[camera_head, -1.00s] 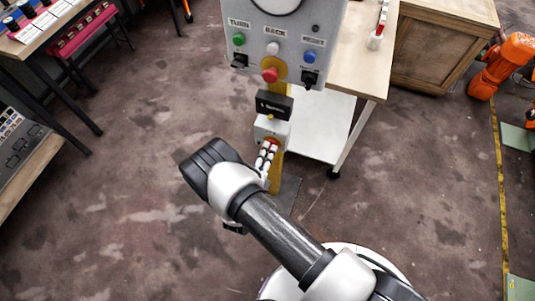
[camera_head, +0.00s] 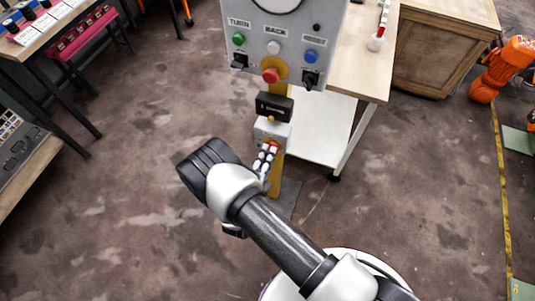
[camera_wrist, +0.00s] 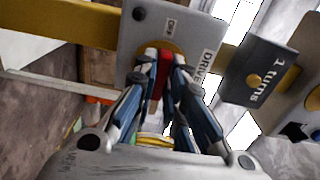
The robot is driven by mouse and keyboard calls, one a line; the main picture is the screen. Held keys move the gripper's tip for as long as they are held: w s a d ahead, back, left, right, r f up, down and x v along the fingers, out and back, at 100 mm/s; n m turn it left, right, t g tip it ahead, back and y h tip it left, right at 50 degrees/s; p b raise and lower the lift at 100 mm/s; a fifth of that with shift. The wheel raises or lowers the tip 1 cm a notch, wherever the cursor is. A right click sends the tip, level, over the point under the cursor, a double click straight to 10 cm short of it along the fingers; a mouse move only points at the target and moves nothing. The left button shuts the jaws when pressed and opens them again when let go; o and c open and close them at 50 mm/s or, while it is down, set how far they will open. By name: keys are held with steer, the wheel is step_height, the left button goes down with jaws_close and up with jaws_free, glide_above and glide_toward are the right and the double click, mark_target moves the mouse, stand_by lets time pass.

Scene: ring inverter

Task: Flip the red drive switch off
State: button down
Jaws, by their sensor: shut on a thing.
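The red drive switch (camera_wrist: 160,75) sits on a grey plate marked "DRIVE" (camera_wrist: 187,30), inside a round yellow surround. In the wrist view my gripper (camera_wrist: 163,62) is shut on the red switch, with a finger on each side of it. In the head view my gripper (camera_head: 267,150) reaches the small grey drive box (camera_head: 270,131) low on the yellow post. There the fingers cover most of the switch, and only a bit of red shows. The lever's exact position is hard to tell.
A black counter box (camera_wrist: 258,78) reading "1 turns" is mounted beside the drive box. Above it, a grey control panel (camera_head: 285,22) carries buttons, including a red one (camera_head: 270,75). A wooden-topped table (camera_head: 362,60) stands right of the post.

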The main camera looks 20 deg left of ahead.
steer(key=c, duration=1.6)
jaws_free()
steer(key=shift+c, duration=0.2)
steer(key=s, duration=1.2)
steer(key=shift+a, duration=0.45)
